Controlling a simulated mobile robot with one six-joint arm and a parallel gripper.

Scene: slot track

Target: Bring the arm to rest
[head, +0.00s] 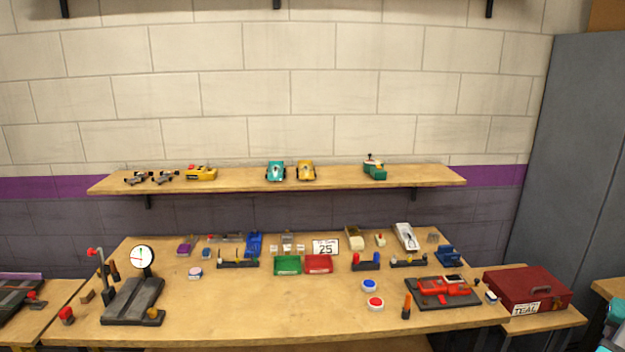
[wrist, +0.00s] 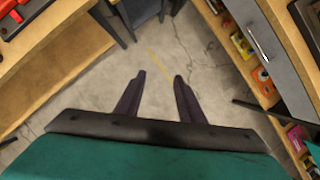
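My gripper (wrist: 162,78) shows in the wrist view, with its two dark fingers apart and nothing between them. It points down over bare grey floor (wrist: 165,55), clear of the furniture. In the head view the gripper itself is not visible; only a bit of teal, which may be part of my arm, shows at the lower right edge.
A shelf (head: 240,180) above carries toy cars. In the wrist view, wooden furniture (wrist: 62,40) and a drawer unit (wrist: 262,40) flank the floor.

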